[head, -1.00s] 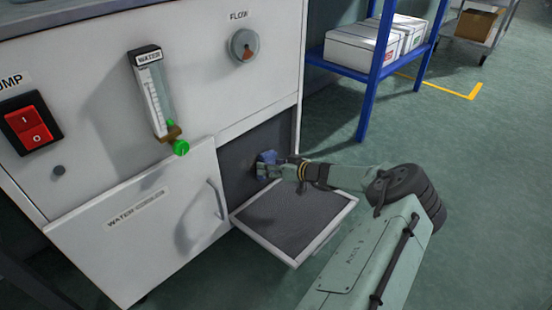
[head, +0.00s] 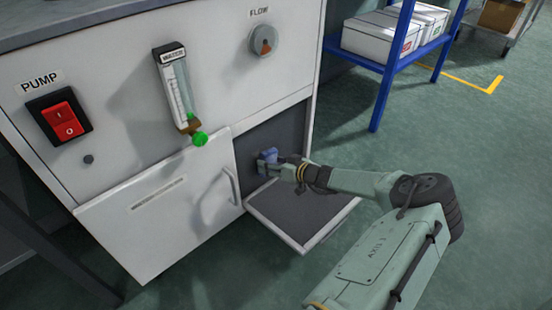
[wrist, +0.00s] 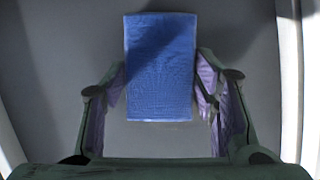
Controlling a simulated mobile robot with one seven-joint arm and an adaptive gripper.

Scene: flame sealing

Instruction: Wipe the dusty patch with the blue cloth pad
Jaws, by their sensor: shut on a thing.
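My gripper (head: 283,167) is shut on the blue cloth pad (head: 266,158), inside the open right-hand compartment of the white cabinet. In the wrist view the pad (wrist: 160,70) is a blue rectangle between the two fingers and reaches out past their tips. A plain grey surface (wrist: 240,50) lies behind it, and a shadow crosses the pad's upper part. I cannot tell whether the pad touches that surface. I cannot make out a distinct dusty patch in either current view.
The compartment's fold-down door (head: 300,213) lies open below my arm. Left of it is a closed white panel with a handle (head: 231,186). Above are a red pump switch (head: 63,118), a flowmeter (head: 178,95) and a flow knob (head: 263,40). A blue shelf (head: 385,75) stands at right.

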